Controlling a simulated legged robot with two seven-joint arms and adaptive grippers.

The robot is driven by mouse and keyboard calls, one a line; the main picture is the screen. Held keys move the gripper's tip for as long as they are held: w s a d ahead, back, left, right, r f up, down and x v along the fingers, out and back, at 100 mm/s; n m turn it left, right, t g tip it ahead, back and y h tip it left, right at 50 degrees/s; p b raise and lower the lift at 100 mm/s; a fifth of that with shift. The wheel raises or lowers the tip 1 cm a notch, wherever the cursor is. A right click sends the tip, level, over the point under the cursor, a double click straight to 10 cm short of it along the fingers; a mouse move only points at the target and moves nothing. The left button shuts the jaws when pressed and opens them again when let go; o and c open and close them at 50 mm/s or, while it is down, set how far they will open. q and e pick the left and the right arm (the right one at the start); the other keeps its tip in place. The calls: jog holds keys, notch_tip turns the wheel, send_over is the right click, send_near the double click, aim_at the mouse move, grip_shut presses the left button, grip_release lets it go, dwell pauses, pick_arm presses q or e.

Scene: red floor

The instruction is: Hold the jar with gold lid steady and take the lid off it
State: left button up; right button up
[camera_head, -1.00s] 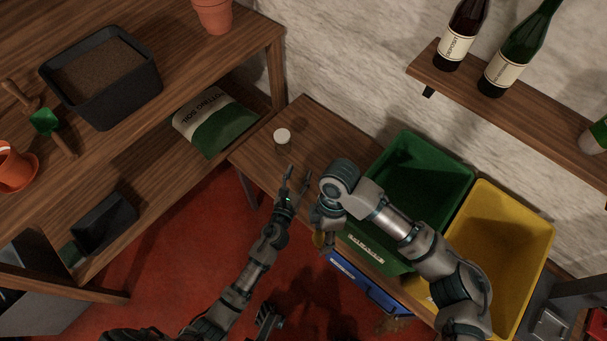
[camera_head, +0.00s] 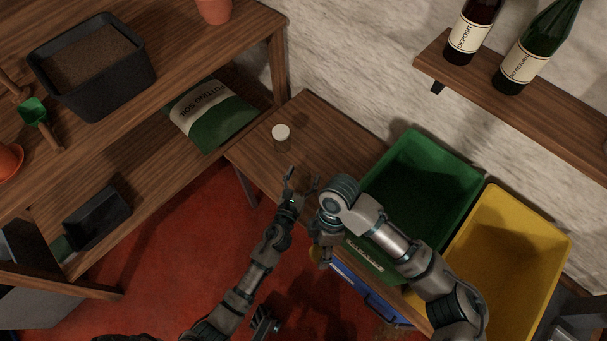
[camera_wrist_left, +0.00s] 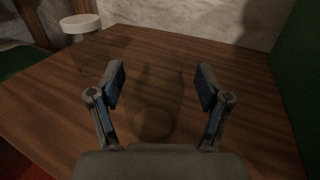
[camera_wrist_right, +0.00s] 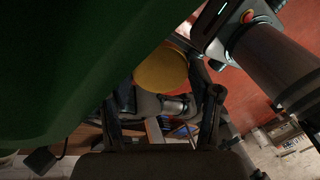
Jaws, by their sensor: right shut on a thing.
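The gold lid (camera_wrist_right: 160,72) shows as a round yellow disc in the right wrist view, off the jar. My right gripper (camera_wrist_right: 167,95) is shut on it, and it hangs low by the table's front edge in the head view (camera_head: 316,257). The clear glass jar (camera_wrist_left: 153,105) stands upright and lidless on the table in the left wrist view. My left gripper (camera_wrist_left: 161,84) is open, with a finger on each side of the jar and apparent gaps. The left gripper also shows in the head view (camera_head: 302,177), where the jar is hard to make out.
A white-lidded jar (camera_head: 281,133) stands farther back on the wooden table (camera_head: 318,127). A green bin (camera_head: 428,160) and a yellow bin (camera_head: 525,225) stand to the right. A shelf unit (camera_head: 150,165) is at left. A bottle shelf (camera_head: 545,103) is on the wall.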

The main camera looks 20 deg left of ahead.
pick_arm(q)
jog(key=shift+s, duration=0.3)
pick_arm(e)
jog(key=shift+r, duration=0.1)
jog(key=shift+a, duration=0.1)
pick_arm(q)
jog(key=s, duration=1.1)
jog(key=shift+s+d, duration=0.15)
jog(key=shift+s, duration=0.05)
